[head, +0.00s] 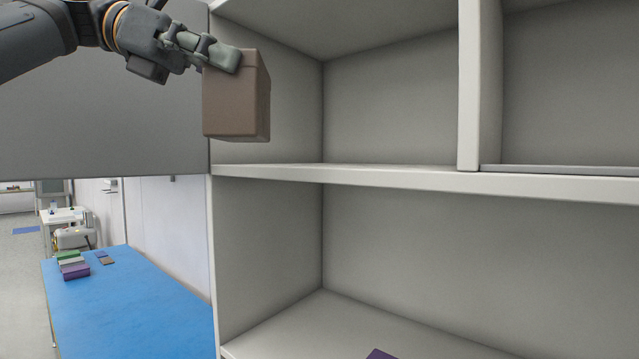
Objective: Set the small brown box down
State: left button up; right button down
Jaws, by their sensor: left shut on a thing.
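The small brown box (234,105) is at the upper left, in front of the left end of the shelf unit's upper compartment. My left gripper (222,56) comes in from the left and is shut on the upper part of the box. The box hangs upright, its bottom a little above the level of the middle shelf board (390,178) in the picture. I cannot tell whether it is over the board or just in front of it. The far finger is hidden behind the box. My right gripper is not in view.
The upper left compartment (390,105) looks empty, with a vertical divider (481,85) to its right. A purple thing (381,354) lies in the lower compartment. A blue table (130,305) with several small boxes (72,265) stands at the lower left.

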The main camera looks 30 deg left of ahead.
pick_arm(q)
jog(key=shift+w+a+r+n+t, duration=0.1)
jog(key=shift+w+a+n+t, duration=0.15)
jog(key=shift+a+t, duration=0.25)
jog(key=shift+w+d+r, duration=0.15)
jog(key=w+f+p, duration=0.1)
jog(key=w+p, duration=0.3)
jog(key=w, duration=0.2)
jog(key=w+f+p, duration=0.1)
jog(key=w+p, duration=0.4)
jog(key=w, duration=0.1)
jog(key=w+f+p, duration=0.1)
jog(key=w+p, duration=0.3)
jog(key=w, duration=0.2)
jog(key=shift+a+f, duration=0.2)
jog(key=shift+f, duration=0.15)
jog(key=shift+d+f, duration=0.1)
jog(key=o, duration=0.9)
jog(key=shift+w+d+f, duration=0.1)
jog(key=shift+o, duration=0.6)
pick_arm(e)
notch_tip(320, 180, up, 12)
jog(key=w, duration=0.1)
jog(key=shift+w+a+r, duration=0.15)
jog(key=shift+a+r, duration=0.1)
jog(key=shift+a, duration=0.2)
